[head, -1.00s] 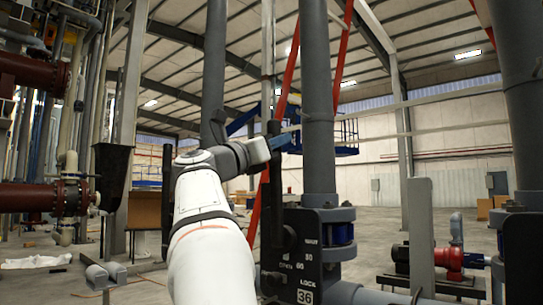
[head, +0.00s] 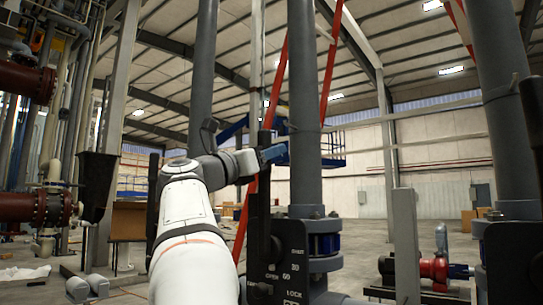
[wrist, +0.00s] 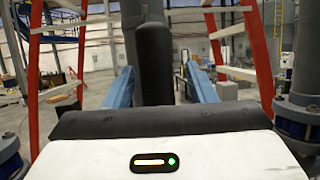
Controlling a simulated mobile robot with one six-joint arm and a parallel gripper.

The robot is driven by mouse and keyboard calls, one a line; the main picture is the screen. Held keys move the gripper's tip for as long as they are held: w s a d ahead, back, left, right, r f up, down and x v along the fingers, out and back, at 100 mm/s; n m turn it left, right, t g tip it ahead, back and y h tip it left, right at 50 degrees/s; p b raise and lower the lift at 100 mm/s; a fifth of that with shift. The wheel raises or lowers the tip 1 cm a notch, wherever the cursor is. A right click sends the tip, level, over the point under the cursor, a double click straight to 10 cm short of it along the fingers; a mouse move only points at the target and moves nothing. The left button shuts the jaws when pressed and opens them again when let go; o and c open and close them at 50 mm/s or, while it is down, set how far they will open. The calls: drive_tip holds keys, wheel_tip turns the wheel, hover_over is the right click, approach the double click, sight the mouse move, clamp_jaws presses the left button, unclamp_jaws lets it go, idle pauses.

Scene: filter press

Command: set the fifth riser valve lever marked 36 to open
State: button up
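The valve lever (head: 262,190) is black and stands upright beside the left edge of a dark plate (head: 288,270) with the words SHUT, OPEN and LOCK. The number at the plate's foot is cut off by the lower edge of the head view. My gripper (head: 274,154) is at the lever's upper part. In the wrist view, its blue fingers (wrist: 161,88) are apart, with the black lever (wrist: 155,65) standing between them. Gaps show on both sides of the lever, so the gripper is open around it.
A thick grey pipe (head: 305,110) rises just right of the lever. Another pipe (head: 510,110) with a black lever (head: 534,115) stands at the far right. A red ladder frame (wrist: 235,45) is behind the fingers. A red pump (head: 435,268) sits on the floor at right.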

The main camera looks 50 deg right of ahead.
drive_tip(key=v, duration=0.7)
drive_tip(key=shift+a, duration=0.4)
drive_tip(key=shift+w, duration=0.1)
